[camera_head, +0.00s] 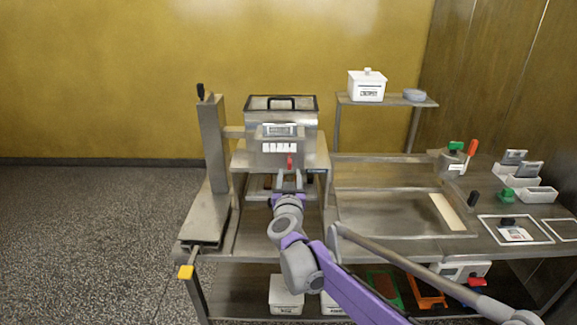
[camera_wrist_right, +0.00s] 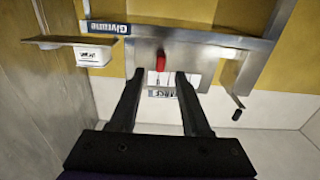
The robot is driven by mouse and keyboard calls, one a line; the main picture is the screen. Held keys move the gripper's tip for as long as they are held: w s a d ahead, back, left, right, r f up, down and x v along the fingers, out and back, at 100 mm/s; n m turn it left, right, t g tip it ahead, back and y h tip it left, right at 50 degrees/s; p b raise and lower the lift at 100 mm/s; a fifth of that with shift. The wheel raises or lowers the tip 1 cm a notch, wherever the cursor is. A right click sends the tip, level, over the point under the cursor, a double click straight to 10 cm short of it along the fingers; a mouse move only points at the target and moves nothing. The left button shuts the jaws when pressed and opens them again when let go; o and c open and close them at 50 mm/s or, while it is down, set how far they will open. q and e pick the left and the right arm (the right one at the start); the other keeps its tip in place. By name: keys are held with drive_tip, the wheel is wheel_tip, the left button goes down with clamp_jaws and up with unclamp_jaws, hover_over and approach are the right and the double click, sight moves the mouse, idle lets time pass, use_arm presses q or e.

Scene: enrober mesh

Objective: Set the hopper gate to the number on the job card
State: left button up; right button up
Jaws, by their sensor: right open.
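The steel hopper (camera_head: 283,128) stands on the machine, with a row of white number labels (camera_head: 279,148) on its front. The red gate handle (camera_head: 290,162) hangs just below the labels. My right gripper (camera_head: 289,184) is open and empty, just below and in front of the handle. In the right wrist view the red handle (camera_wrist_right: 160,62) shows beyond and between the open fingertips (camera_wrist_right: 160,78), with no contact visible. The numbers are too small to read. A white card (camera_head: 514,235) lies in a white outline at the right; its print is unreadable. My left gripper is out of view.
A shelf (camera_head: 388,100) with a white lidded box (camera_head: 367,86) stands behind at the right. A steel post (camera_head: 213,145) rises at the left. Pots (camera_head: 453,161) and white trays (camera_head: 535,194) sit on the right of the bench. Boxes (camera_head: 286,294) lie on the lower shelf.

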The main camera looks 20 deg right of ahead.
sight(289, 166)
drive_tip(key=x, duration=0.5)
drive_tip(key=shift+w+p, duration=0.1)
drive_tip(key=shift+p, duration=0.2)
clamp_jaws()
drive_tip(key=shift+a, duration=0.1)
idle(1.0)
